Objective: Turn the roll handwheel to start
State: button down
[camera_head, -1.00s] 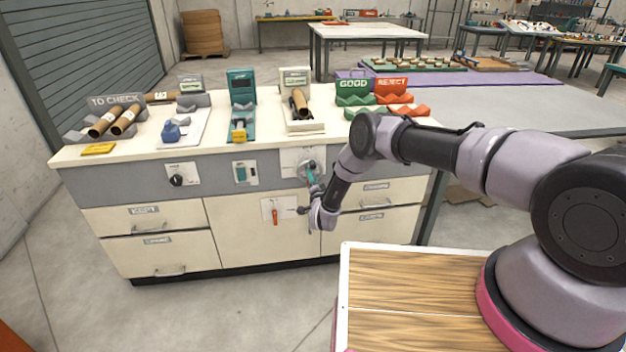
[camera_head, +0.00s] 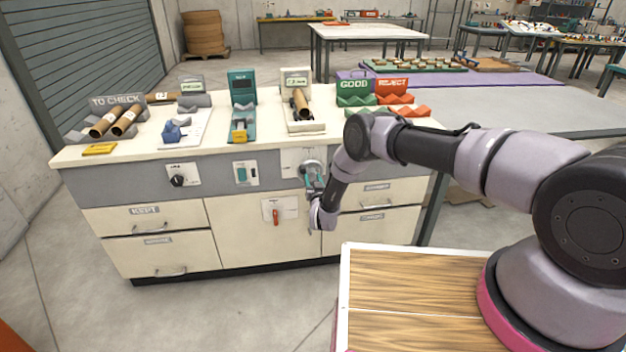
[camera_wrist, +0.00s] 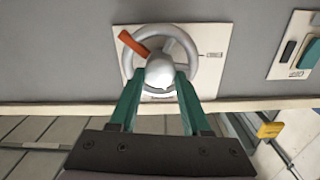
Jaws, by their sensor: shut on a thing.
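The roll handwheel (camera_head: 309,164) is a grey ring on a pale plate on the bench's front panel. In the wrist view the handwheel (camera_wrist: 190,50) shows a round pale hub and an orange marker or grip (camera_wrist: 133,43) at the upper left of the ring. My gripper (camera_wrist: 160,80) has its teal fingers on either side of the hub, shut on the handwheel. The exact contact is partly hidden by the fingertips. In the head view my gripper (camera_head: 313,178) is at the wheel, covering its lower part.
A black knob (camera_head: 177,181) and a teal switch (camera_head: 241,173) sit left of the wheel on the panel. A red lever (camera_head: 275,214) is below left. Drawers with handles flank the lower cabinet. A cardboard tube (camera_head: 300,103) lies in a stand above.

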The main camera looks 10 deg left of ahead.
jog(key=n, duration=0.7)
jog(key=shift+s+a+f, duration=0.1)
jog(key=shift+a, duration=0.05)
jog(key=n, duration=0.6)
jog(key=shift+n, duration=0.4)
jog(key=n, duration=0.6)
jog(key=shift+f, duration=0.2)
jog(key=n, duration=0.6)
jog(key=shift+f+n, duration=0.1)
jog(key=shift+n, duration=0.2)
jog(key=shift+c, duration=1.8)
grip_release()
